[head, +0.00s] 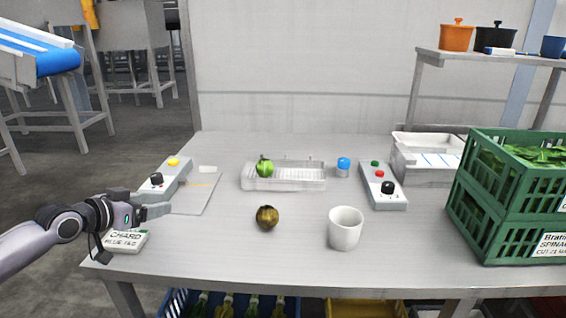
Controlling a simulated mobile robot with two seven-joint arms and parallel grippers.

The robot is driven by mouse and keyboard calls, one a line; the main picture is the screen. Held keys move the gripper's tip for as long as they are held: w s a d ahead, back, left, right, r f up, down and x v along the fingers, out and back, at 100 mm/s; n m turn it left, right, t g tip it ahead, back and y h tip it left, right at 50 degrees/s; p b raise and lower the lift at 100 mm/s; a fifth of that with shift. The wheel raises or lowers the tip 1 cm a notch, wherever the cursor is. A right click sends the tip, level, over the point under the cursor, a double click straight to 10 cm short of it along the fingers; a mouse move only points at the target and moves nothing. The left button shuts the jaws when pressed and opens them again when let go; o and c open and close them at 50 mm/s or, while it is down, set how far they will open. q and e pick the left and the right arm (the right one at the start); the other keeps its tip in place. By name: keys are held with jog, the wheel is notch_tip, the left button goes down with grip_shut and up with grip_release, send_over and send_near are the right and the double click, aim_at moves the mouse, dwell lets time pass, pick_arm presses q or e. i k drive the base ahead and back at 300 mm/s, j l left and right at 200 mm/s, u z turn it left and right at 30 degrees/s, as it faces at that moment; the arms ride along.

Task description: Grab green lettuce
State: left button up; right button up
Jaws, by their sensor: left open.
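A small round bright green vegetable (265,168), which looks like the green lettuce, sits on the left part of a pale slotted tray (298,184) in the middle of the table. A darker olive-brown round one (267,218) lies on the bare table in front of the tray. My left gripper (160,204) is open and empty over the table's left side, well left of the tray and apart from both round things. The gap between its fingers is hard to make out at this angle. My right gripper is out of view.
A white cup (345,229) stands right of the brown one. Control boxes stand left (168,176) and right (383,188) of the tray. Stacked green crates (495,216) and a white bin (403,163) fill the right. A chard label block (128,243) lies below my left gripper.

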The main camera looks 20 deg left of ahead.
aim_at(264, 167)
jog(key=i+l, duration=0.65)
jog(key=i, duration=0.15)
